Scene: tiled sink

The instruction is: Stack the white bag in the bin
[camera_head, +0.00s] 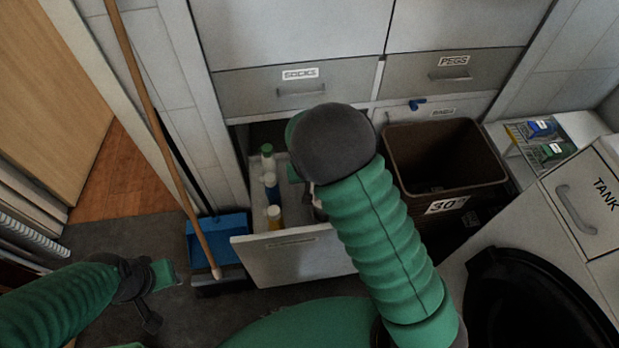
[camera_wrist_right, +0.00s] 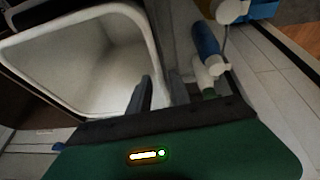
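A brown bin (camera_head: 445,165) with a "30" label stands right of the open drawer (camera_head: 290,262) in the head view. My right arm reaches over the drawer; its gripper is hidden under the wrist there. In the right wrist view dark finger parts of my right gripper (camera_wrist_right: 158,95) show beside a white-rimmed container (camera_wrist_right: 105,65) with a pale inside. I cannot make out a separate white bag or whether the fingers hold anything. My left gripper (camera_head: 160,290) is low at the left, away from the drawer and bin; its opening is unclear.
Several bottles (camera_head: 271,187) stand in the drawer's left side. A broom handle (camera_head: 165,140) leans beside a blue dustpan (camera_head: 217,240). A black round tub (camera_head: 540,300) is at lower right. Closed drawers, one labelled "SOCKS" (camera_head: 298,88), line the back.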

